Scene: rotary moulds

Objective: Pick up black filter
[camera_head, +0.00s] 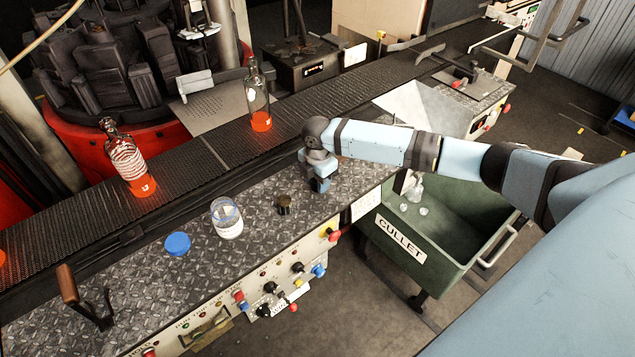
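A small dark cylindrical piece (284,204), which looks like the black filter, stands on the diamond-plate bench top (130,285). My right arm comes in from the right, and my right gripper (319,184) is just to the right of the dark piece, low over the bench. A small gap shows between them. The gripper's fingers are small and partly hidden by the wrist, so I cannot tell whether they are open or shut. My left gripper is not in view.
A clear jar (227,220) with a white label and a blue lid (177,244) are left of the dark piece. Bottles with glowing bases (130,165) stand on the conveyor (200,165) behind. A green cullet cart (440,225) is at the right.

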